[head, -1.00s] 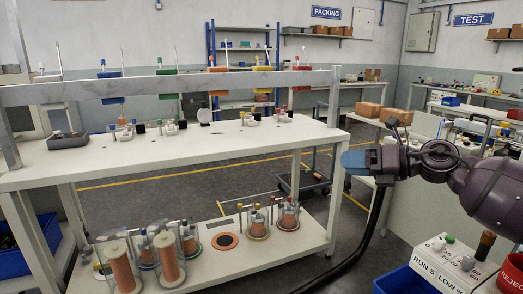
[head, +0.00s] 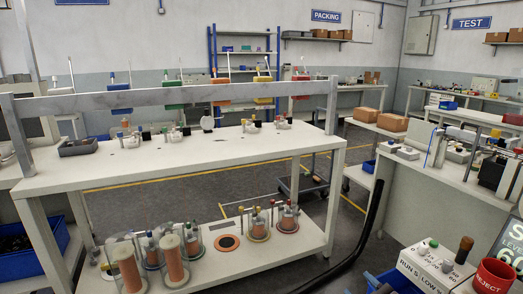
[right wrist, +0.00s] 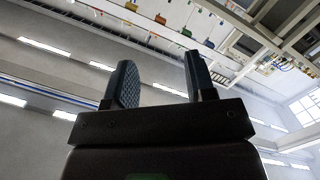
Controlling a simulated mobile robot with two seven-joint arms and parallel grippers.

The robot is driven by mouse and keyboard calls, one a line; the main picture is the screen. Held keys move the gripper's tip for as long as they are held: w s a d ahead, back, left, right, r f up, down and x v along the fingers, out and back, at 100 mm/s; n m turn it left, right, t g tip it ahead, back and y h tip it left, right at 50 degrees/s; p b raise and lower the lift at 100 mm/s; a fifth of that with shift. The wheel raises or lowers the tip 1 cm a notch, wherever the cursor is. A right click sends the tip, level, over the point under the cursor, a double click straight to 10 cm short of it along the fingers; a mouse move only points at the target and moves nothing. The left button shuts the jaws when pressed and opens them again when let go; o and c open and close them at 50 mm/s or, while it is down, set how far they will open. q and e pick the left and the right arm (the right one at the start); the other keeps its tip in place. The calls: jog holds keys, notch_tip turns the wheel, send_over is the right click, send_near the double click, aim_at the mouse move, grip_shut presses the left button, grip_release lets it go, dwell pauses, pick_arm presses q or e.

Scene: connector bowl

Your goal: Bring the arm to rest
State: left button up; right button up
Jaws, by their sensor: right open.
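My right gripper (right wrist: 158,72) shows in the right wrist view with its two dark fingers apart and nothing between them. The wrist camera looks up past the fingers to ceiling lights and the wall, tipped over in the picture. In the head view the arm no longer stands across the right side. A small dark shape at the bottom edge, by a blue bin, may be part of my right arm, but it is too cut off to tell. My left gripper is in neither view.
A white two-level workbench (head: 215,170) with a metal rail (head: 170,96) fills the left and middle. Spools stand on its lower shelf (head: 215,262). At right are a side bench (head: 440,175), a labelled control box (head: 432,266) and a red reject cup (head: 495,275).

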jog(key=s+d+f+m+g+h+p, duration=0.1)
jog(key=s+f+m, duration=0.3)
jog(key=s, duration=1)
jog(key=s+d+f+m+g+h+p, duration=0.2)
jog(key=s+d+f+m+g+h, duration=0.1)
jog(key=s+f, duration=0.7)
jog(key=s+m+g+h, duration=0.1)
jog(key=s+m, duration=0.1)
jog(key=s, duration=0.2)
jog(key=shift+s+d+f, duration=0.2)
jog(key=shift+d+f, duration=0.2)
